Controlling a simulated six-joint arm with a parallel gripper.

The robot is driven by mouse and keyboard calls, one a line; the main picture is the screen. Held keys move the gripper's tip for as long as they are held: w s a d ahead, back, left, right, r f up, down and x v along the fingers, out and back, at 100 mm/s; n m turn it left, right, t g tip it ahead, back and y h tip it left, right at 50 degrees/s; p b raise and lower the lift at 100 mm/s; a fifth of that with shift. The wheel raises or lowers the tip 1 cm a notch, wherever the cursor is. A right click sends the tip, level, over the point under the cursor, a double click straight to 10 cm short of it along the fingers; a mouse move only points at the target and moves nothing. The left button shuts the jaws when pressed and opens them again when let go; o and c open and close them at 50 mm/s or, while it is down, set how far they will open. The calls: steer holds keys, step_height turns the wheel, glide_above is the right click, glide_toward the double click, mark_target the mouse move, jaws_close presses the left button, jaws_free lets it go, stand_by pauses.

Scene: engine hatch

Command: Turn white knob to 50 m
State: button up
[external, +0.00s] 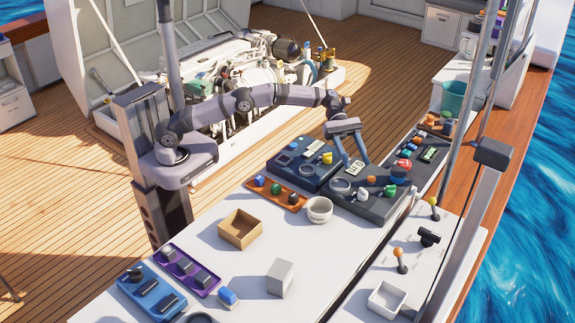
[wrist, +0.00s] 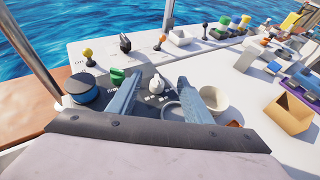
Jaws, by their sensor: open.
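The white knob (wrist: 156,84) stands on a dark panel in the wrist view, with small white marks around it too small to read. In the external view a pale knob (external: 361,194), likely the same one, sits on the dark grey panel (external: 377,207). My gripper (wrist: 159,80) is open, its two blue-grey fingers appearing on either side of the white knob without visible contact. In the external view my gripper (external: 356,164) points down over the panels. The knob's pointer setting cannot be read.
A green knob (wrist: 117,76) and a blue-black round control (wrist: 82,88) are left of the fingers. A white bowl (external: 319,210) stands beside the panel. A cardboard box (external: 240,230) and grey block (external: 280,278) sit farther along the white table.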

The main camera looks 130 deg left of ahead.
steer(key=w+d+r+n+t+y, duration=0.1)
steer(key=w+d+n+y, duration=0.2)
steer(key=w+n+y, duration=0.3)
steer(key=w+d+r+n+t+y, duration=0.1)
steer(key=w+d+n+t+y, duration=0.15)
steer(key=w, duration=0.55)
steer(key=s+d+f+n+g+y, duration=0.2)
steer(key=s+d+n+g+y, duration=0.5)
steer(key=s+n+y, duration=0.4)
steer(key=m, duration=0.2)
glide_toward(361, 193)
steer(key=a, duration=0.1)
steer(key=shift+n+h, duration=0.25)
steer(key=shift+w+p+x, duration=0.25)
steer(key=shift+p+x, duration=0.75)
steer(key=shift+x, duration=3)
steer(key=shift+d, duration=0.15)
steer(key=shift+c, duration=0.3)
steer(key=c, duration=0.9)
